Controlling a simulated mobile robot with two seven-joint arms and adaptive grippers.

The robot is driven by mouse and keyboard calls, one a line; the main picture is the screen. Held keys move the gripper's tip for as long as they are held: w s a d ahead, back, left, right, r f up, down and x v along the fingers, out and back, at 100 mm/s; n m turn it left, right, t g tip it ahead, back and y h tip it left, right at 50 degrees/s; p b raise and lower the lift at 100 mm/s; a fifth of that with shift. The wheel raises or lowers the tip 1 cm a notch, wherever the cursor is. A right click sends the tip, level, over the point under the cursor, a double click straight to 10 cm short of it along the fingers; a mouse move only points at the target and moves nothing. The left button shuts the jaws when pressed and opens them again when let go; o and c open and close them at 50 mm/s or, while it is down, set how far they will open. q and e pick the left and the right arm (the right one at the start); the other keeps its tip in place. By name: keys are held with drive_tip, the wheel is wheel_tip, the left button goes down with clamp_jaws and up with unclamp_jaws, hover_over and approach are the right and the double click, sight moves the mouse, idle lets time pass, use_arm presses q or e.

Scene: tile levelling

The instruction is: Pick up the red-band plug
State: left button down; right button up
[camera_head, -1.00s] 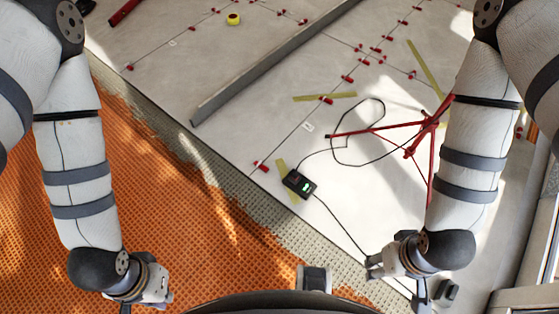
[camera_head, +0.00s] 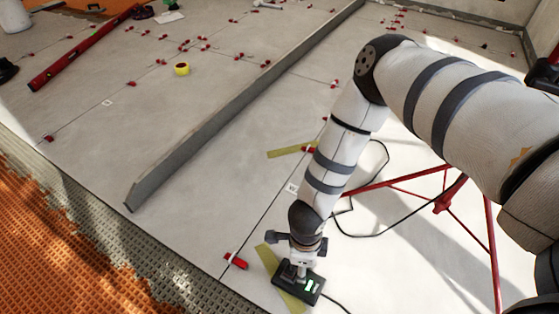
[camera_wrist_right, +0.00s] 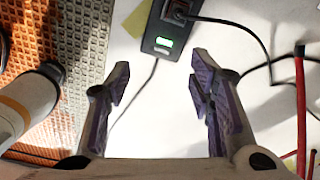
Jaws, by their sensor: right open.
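A black socket box (camera_head: 311,291) with a green light lies on the pale tiles below my right gripper. In the right wrist view the box (camera_wrist_right: 157,43) is at the top, past the fingertips. A black plug (camera_wrist_right: 178,11) sits in it at the picture's top edge, partly cut off. I cannot make out a red band on it. My right gripper (camera_head: 296,264) hangs over the box in the head view. In the wrist view the right gripper's (camera_wrist_right: 160,65) two purple-lined fingers are apart with nothing gripped between them. My left gripper is not in view.
Black cable (camera_wrist_right: 246,30) runs right from the plug; a thinner one leaves the box's near end. A red stand (camera_head: 446,201) is to the right. A long grey bar (camera_head: 218,117) lies across the tiles. Red levelling clips (camera_head: 236,261) line the joints; yellow tape (camera_head: 284,279) lies beside the box.

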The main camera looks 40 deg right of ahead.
sight(291, 270)
drive_tip(key=w+f+m+b, duration=0.1)
drive_tip(key=f+b, duration=0.1)
drive_tip(key=f, duration=0.3)
drive_tip(key=w+f+m+b, duration=0.1)
drive_tip(key=w+f+b, duration=0.1)
drive_tip(key=f, duration=0.3)
drive_tip(key=w+f+m+b, duration=0.1)
drive_tip(key=f+b, duration=0.2)
drive_tip(key=f, duration=0.2)
drive_tip(key=shift+w+m, duration=0.15)
drive_tip(key=shift+m, duration=0.15)
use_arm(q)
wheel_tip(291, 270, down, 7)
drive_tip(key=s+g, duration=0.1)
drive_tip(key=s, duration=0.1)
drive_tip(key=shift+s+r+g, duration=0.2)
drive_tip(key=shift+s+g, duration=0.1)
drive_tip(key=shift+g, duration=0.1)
use_arm(e)
drive_tip(key=shift+r, duration=0.1)
clamp_jaws()
